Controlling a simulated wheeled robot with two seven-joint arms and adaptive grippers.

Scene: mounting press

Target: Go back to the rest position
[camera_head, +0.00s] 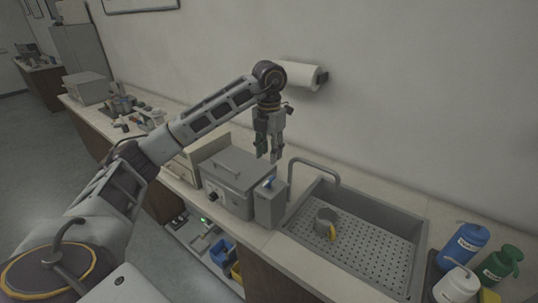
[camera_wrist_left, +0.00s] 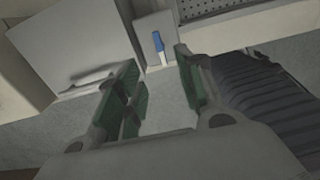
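My left gripper (camera_head: 268,152) hangs fingers-down above the counter, over the back of the grey press box (camera_head: 238,168). In the left wrist view its green-padded fingers (camera_wrist_left: 158,95) stand apart with nothing between them. The press box has a handle on its lid and a dark knob on its front. It also shows in the left wrist view (camera_wrist_left: 72,40). A smaller grey unit (camera_head: 270,205) with a blue lever (camera_head: 269,184) stands at its right. My right gripper is in neither view.
Bottles, including a blue one (camera_head: 464,243), stand at the right. A paper roll (camera_head: 299,75) hangs on the wall. Small items crowd the counter's left.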

